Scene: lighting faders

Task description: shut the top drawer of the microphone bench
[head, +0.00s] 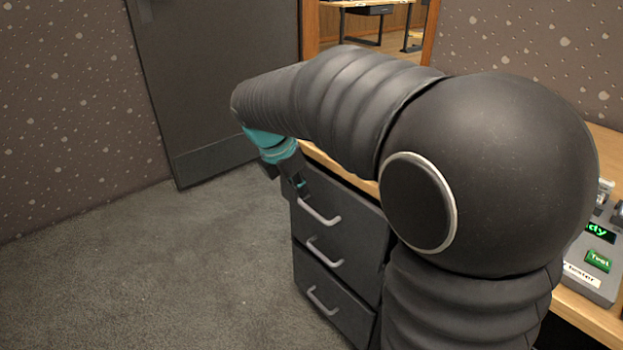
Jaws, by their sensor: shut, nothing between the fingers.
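The microphone bench has a dark grey drawer unit under its wooden top (335,165). The top drawer (350,215) has a light metal bar handle (319,212). Its front looks close to the unit, but my arm covers much of its upper edge, so I cannot tell whether a gap is left. My gripper (301,190), below a teal wrist section, is shut and empty. It points down at the upper left of the top drawer's front, just above the handle. I cannot tell whether it touches the drawer.
Two lower drawers show bar handles, the middle one (325,252) and the bottom one (322,301). A device with a green-lit display (598,232) stands on the bench at right. A grey door (215,80) stands behind. Carpet (180,270) is clear at left.

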